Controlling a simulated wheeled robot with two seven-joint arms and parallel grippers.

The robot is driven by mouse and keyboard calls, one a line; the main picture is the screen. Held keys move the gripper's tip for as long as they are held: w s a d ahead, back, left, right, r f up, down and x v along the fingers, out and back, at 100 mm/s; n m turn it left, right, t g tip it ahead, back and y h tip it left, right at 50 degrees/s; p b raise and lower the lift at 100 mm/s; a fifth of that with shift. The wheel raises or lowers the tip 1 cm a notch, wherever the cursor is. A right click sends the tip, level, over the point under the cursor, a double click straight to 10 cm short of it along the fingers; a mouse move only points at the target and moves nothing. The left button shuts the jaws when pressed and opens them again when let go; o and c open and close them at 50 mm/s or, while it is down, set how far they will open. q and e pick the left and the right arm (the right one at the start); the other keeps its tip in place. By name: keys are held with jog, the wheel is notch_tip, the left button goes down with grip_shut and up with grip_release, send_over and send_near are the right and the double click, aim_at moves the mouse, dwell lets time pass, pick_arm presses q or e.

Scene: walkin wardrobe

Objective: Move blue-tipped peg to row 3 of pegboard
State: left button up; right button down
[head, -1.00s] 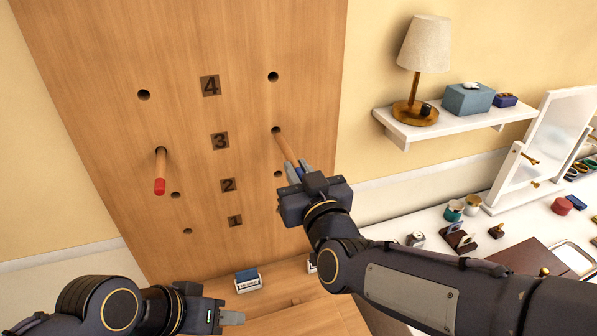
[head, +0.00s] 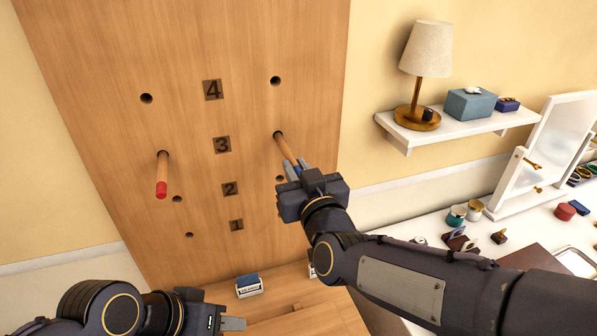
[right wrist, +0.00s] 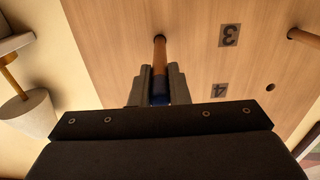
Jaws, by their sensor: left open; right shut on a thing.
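The wooden pegboard (head: 240,60) stands ahead with rows marked 1 to 4. The blue-tipped peg (head: 283,147) sticks out of the right-hand hole in row 3. My right gripper (head: 298,168) is shut on its outer end; the blue tip shows between the fingers in the right wrist view (right wrist: 159,92). How deep the peg sits cannot be told. A red-tipped peg (head: 162,175) stands in the left-hand hole of row 3. My left gripper (head: 235,324) is open and empty low at the left, away from the board.
A white shelf (head: 445,130) with a lamp (head: 424,62) and a tissue box (head: 470,103) is at the right. Below it is a white counter with a mirror (head: 535,150) and small items. A small blue-and-white box (head: 249,286) lies below the board.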

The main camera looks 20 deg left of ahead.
aim_at(292, 157)
jog(key=shift+x, duration=1.65)
jog(key=c, duration=1.3)
grip_release()
jog(key=shift+s+d+b, duration=0.15)
jog(key=shift+s+b, duration=0.1)
jog(key=shift+b, duration=0.1)
jog(key=b+v, duration=0.1)
jog(key=v, duration=0.6)
jog(key=shift+s+d, duration=0.1)
